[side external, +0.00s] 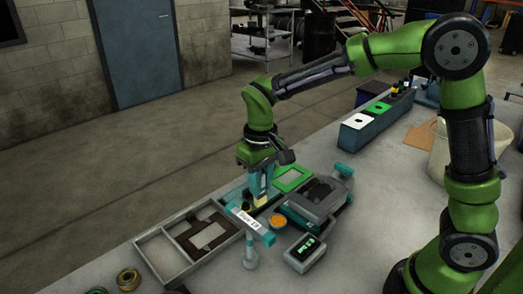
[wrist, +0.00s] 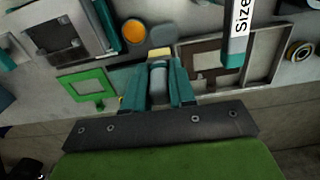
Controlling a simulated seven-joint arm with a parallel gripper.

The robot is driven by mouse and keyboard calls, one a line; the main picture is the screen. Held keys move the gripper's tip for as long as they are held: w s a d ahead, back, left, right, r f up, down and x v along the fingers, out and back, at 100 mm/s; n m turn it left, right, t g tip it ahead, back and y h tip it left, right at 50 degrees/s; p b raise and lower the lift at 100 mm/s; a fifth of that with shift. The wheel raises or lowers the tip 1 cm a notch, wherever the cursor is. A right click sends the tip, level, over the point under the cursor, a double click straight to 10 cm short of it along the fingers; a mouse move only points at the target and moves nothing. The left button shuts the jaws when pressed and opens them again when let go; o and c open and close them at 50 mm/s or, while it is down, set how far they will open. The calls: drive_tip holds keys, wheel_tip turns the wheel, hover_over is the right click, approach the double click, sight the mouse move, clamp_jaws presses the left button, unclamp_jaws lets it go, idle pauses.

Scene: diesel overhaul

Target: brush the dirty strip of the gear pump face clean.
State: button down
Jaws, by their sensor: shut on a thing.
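My gripper (side external: 260,195) points down over the back part of the long divided tray (side external: 171,272). Its teal fingers (wrist: 158,68) are shut on a brush, of which a grey rounded handle (wrist: 158,82) and a cream-yellow end (wrist: 160,52) show between and just beyond them. A grey boxy unit (side external: 316,203) with a dark recessed top stands right of the gripper and may be the gear pump; it also shows at the upper left of the wrist view (wrist: 68,32). The brush is apart from this unit. I cannot make out the dirty strip.
A teal bar with a white size label (side external: 252,221) stands close in front of the gripper. A green frame (side external: 292,179) and an orange round dish (side external: 277,222) lie nearby. A brown gasket (side external: 207,236) lies in the tray. A small display box (side external: 304,253) stands in front of the unit.

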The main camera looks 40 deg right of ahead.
drive_tip(key=s+d+r+m, duration=0.1)
drive_tip(key=d+r, duration=0.1)
drive_tip(key=d, duration=1.1)
drive_tip(key=shift+n, duration=0.6)
drive_tip(key=shift+s+d+f, duration=0.1)
drive_tip(key=shift+s+f, duration=0.05)
drive_tip(key=shift+f, duration=1.05)
drive_tip(key=shift+s+d+f, duration=0.1)
drive_tip(key=shift+s+f, duration=0.05)
drive_tip(key=shift+f, duration=1)
drive_tip(key=shift+f, duration=0.6)
drive_tip(key=shift+d, duration=0.95)
drive_tip(key=shift+d, duration=0.1)
drive_tip(key=shift+d, duration=0.8)
drive_tip(key=shift+d, duration=0.2)
